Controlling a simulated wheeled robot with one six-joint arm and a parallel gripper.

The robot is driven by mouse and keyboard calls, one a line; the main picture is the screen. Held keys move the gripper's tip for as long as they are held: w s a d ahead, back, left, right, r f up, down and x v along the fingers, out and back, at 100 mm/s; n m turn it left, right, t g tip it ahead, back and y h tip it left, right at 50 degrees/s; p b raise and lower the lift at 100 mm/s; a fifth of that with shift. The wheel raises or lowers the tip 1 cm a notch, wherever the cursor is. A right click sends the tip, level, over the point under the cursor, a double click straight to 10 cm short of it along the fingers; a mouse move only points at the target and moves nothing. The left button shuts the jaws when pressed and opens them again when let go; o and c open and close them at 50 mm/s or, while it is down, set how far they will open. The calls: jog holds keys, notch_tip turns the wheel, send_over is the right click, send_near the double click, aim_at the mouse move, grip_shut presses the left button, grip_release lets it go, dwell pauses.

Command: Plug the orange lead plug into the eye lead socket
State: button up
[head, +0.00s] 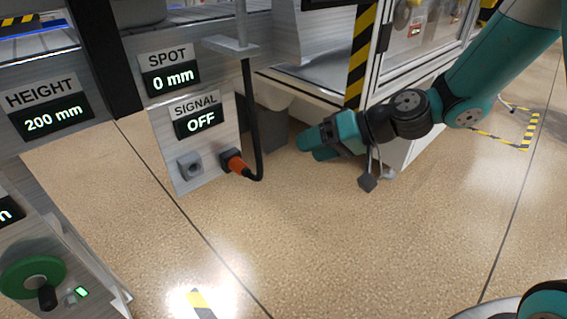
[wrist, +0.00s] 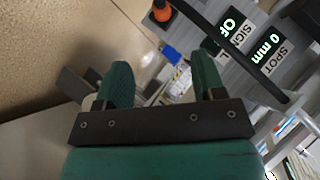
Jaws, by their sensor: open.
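The orange lead plug (head: 237,164) sits against a dark mount at the lower right of the grey panel, below the SIGNAL display, which reads OFF. Its black cable (head: 254,120) loops up from the plug's back end. A grey square socket (head: 190,166) with a dark opening is on the same panel, left of the plug, and looks empty. No label on it can be read. My gripper (head: 318,142) is to the right of the plug, apart from it. In the wrist view my gripper (wrist: 161,80) is open and empty, and the plug (wrist: 162,11) shows at the top edge.
The SPOT display (head: 170,79) reads 0 mm, above the SIGNAL display (head: 200,121). A HEIGHT display (head: 52,117) reads 200 mm at left. A green knob (head: 32,275) is lower left. A machine frame with a striped post (head: 360,58) stands behind my gripper. The floor in front is clear.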

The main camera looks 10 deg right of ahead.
aim_at(248, 173)
jog(key=b+x, duration=0.4)
jog(key=x, duration=1.2)
jog(key=shift+a+f, duration=0.15)
jog(key=shift+a, duration=0.1)
grip_shut()
jog(key=shift+s+d, duration=0.35)
jog(key=shift+s, duration=0.2)
jog(key=c, duration=0.6)
grip_release()
jog(key=shift+c, duration=0.2)
grip_shut()
jog(key=shift+s+d, duration=0.5)
jog(key=shift+s, duration=0.2)
jog(key=shift+s+d, duration=0.45)
jog(key=shift+s, duration=0.25)
